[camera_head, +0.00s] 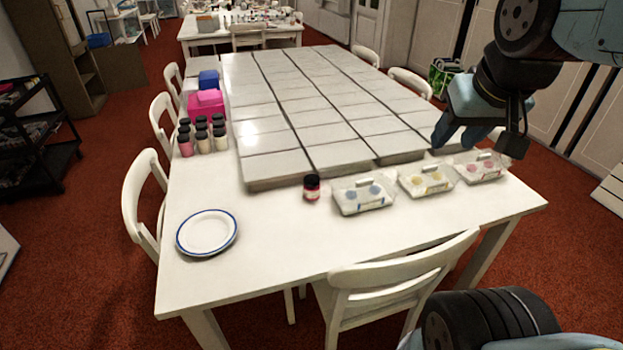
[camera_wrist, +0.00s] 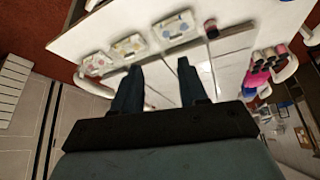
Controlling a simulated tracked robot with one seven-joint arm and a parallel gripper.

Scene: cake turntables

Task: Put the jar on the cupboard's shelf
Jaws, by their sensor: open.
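A small jar (camera_head: 311,188) with a black lid and a red-and-white body stands upright alone on the white table, left of the clear boxes. It also shows at the top of the wrist view (camera_wrist: 211,29). Several other dark-lidded jars (camera_head: 203,137) stand grouped at the table's left side. My gripper (camera_head: 476,143) is open and empty, above the right side of the table, well right of the lone jar. Its two fingers (camera_wrist: 160,66) are spread apart in the wrist view. A brown open shelf unit (camera_head: 121,68) stands at the back left; I cannot tell if it is the cupboard.
Clear boxes (camera_head: 363,207) line the table's near side. Grey panels (camera_head: 318,120) cover its middle. A blue-rimmed plate (camera_head: 207,232) lies front left. White chairs (camera_head: 405,270) surround the table. A black rack (camera_head: 32,130) stands left. The table's front is mostly bare.

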